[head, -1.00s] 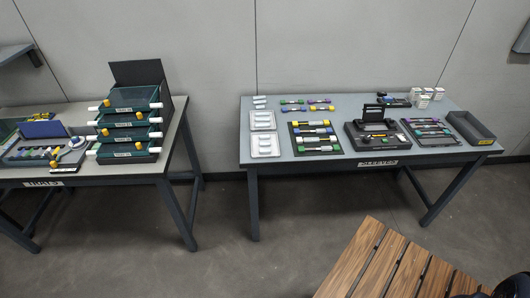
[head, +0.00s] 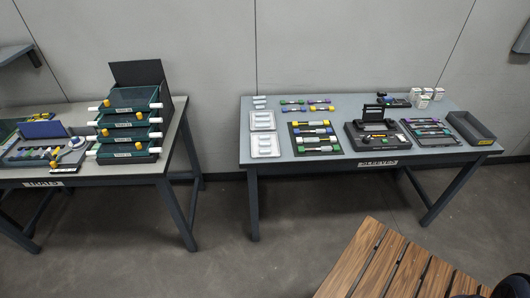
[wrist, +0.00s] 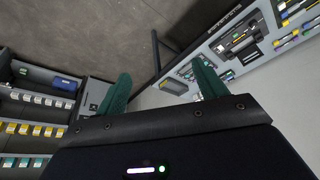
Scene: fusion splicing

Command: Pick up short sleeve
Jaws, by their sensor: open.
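Short coloured sleeves with purple, green and yellow ends (head: 293,101) lie in small rows at the back of the table labelled SLEEVES. Longer ones sit in a dark tray (head: 291,128) in front of them. I cannot tell which one the task means. My gripper (wrist: 161,68) shows in the wrist view with two green fingers, wide apart and empty. It is well away from the sleeves; the same table (wrist: 218,40) appears tilted at the upper right of that view.
The SLEEVES table also holds a black splicer (head: 374,138), white trays (head: 264,145) and a grey bin (head: 468,128). Another table with stacked green trays (head: 128,122) stands at left. A slatted wooden bench (head: 385,265) is in the foreground. Shelves of small boxes (wrist: 40,115) fill the wrist view's left side.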

